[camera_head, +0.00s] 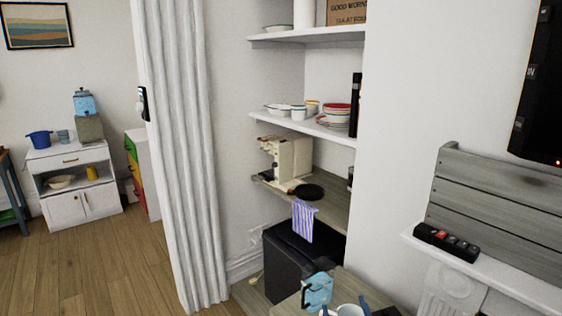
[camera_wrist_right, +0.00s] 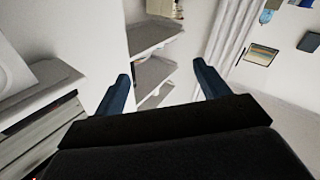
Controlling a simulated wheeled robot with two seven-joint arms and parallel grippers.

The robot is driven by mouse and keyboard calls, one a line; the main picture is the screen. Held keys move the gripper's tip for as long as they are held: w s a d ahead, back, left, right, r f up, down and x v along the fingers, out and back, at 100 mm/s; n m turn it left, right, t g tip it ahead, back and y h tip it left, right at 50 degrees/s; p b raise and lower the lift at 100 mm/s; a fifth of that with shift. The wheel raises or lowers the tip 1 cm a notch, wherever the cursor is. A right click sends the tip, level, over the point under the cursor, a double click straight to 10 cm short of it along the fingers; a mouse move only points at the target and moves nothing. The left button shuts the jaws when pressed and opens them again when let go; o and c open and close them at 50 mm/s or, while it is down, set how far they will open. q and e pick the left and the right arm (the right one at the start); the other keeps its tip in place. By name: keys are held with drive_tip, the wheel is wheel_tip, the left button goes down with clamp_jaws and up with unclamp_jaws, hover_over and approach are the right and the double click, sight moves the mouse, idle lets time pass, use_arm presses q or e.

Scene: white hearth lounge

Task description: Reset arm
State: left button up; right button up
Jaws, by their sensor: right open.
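My right gripper (camera_head: 345,308) shows at the bottom edge of the head view, with its dark blue fingers apart. In the right wrist view the same gripper (camera_wrist_right: 162,82) is open, and nothing is held between its fingers. A light blue jug-like thing (camera_head: 317,292) stands on a grey wooden surface (camera_head: 290,306) close by the gripper in the head view. I cannot tell whether they touch. My left gripper is in no view.
A black cabinet (camera_head: 290,262) stands below. Open wooden floor (camera_head: 100,265) lies at left, beyond a white curtain (camera_head: 185,150).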

drive_tip(key=s+d+f+m+g+h, duration=0.1)
drive_tip(key=s+d+f+g, duration=0.25)
drive_tip(key=s+f, duration=0.3)
drive_tip(key=s+d+f+m+g+h, duration=0.2)
drive_tip(key=s+f+g, duration=0.3)
drive_tip(key=f, duration=0.3)
drive_tip(key=s+f+n+g+y, duration=0.1)
drive_tip(key=s+f+g, duration=0.25)
drive_tip(key=s, duration=0.45)
drive_tip(key=s+f+g+y, duration=0.1)
drive_tip(key=s+f+g, duration=0.25)
drive_tip(key=s, duration=0.45)
drive_tip(key=s+a+f+g, duration=0.1)
drive_tip(key=a+f, duration=0.1)
drive_tip(key=f, duration=0.9)
drive_tip(key=a+f+g, duration=0.1)
drive_tip(key=a+f, duration=0.2)
drive_tip(key=f, duration=0.8)
drive_tip(key=shift+s+f+y, duration=0.3)
drive_tip(key=shift+s, duration=0.05)
